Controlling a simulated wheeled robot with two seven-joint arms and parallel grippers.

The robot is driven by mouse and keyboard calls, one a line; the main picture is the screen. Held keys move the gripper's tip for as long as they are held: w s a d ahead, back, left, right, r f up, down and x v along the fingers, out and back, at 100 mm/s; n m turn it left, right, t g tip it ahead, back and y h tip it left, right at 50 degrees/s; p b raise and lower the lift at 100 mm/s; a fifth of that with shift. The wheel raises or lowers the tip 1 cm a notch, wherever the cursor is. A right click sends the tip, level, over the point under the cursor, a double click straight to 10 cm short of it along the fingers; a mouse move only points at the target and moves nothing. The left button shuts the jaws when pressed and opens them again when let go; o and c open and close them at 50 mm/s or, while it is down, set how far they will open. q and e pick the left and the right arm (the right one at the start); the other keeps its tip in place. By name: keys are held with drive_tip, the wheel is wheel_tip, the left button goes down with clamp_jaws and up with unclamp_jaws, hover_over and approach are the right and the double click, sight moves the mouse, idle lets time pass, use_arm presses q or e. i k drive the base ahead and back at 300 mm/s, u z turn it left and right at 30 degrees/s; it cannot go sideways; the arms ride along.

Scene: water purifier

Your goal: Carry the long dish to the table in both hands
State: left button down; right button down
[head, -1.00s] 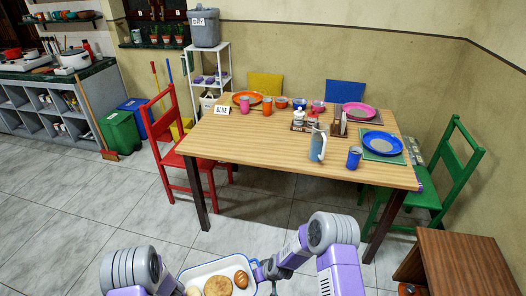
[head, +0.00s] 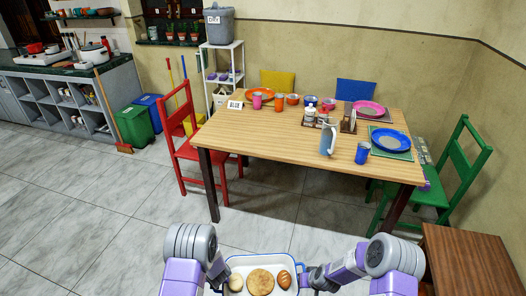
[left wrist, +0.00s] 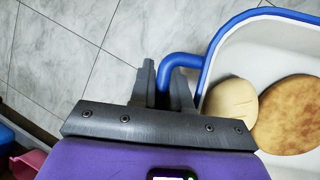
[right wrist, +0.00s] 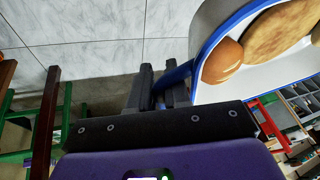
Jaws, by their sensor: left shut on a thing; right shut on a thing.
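The long dish (head: 262,260) is white with a blue rim and holds a pale bun, a flat round bread (head: 260,282) and a brown loaf (head: 284,279). It is held in front of me, short of the wooden table (head: 310,135). My left gripper (left wrist: 168,85) is shut on the dish's blue handle (left wrist: 180,61) at its left end. My right gripper (right wrist: 160,82) is shut on the handle at the other end. The lower part of the dish is cut off in the head view.
The table bears plates, cups, a grey-blue jug (head: 327,139) and a condiment tray; its near left top is bare. A red chair (head: 190,150) stands left, a green chair (head: 445,175) right. A brown side table (head: 465,262) is at lower right. Tiled floor lies between me and the table.

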sight(263, 123)
drive_tip(key=u, duration=0.05)
drive_tip(key=i, duration=0.85)
drive_tip(key=z, duration=5.05)
